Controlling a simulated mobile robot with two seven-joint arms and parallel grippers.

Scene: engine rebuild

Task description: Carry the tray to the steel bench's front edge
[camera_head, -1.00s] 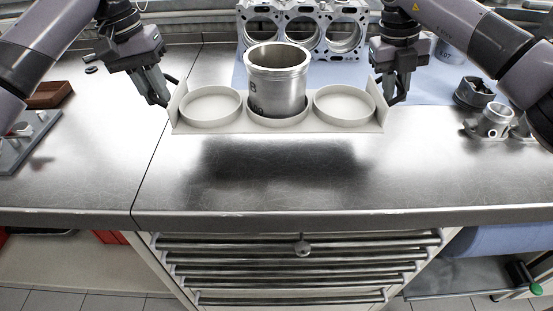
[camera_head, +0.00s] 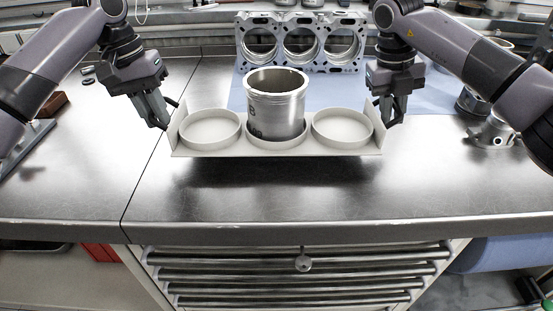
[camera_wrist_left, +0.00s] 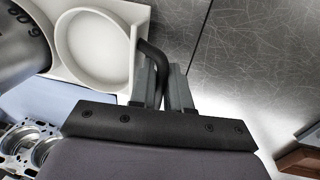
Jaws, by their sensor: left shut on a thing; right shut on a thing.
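The white tray (camera_head: 190,149) has three round cups in a row and hangs level above the steel bench (camera_head: 330,203), with its shadow below. A metal cylinder liner (camera_head: 276,106) stands upright in the middle cup; the two outer cups are empty. My left gripper (camera_head: 160,122) is shut on the handle at the tray's left end. In the left wrist view its fingers (camera_wrist_left: 161,92) close around a dark bent handle beside the tray (camera_wrist_left: 139,12). My right gripper (camera_head: 388,118) is shut at the tray's right end; its grip is partly hidden.
An engine block (camera_head: 300,42) stands on a blue mat (camera_head: 430,92) behind the tray. Metal parts (camera_head: 490,132) lie at the right, and a brown box (camera_head: 52,104) at the left. The bench's front strip is clear, above a drawer cabinet (camera_head: 300,278).

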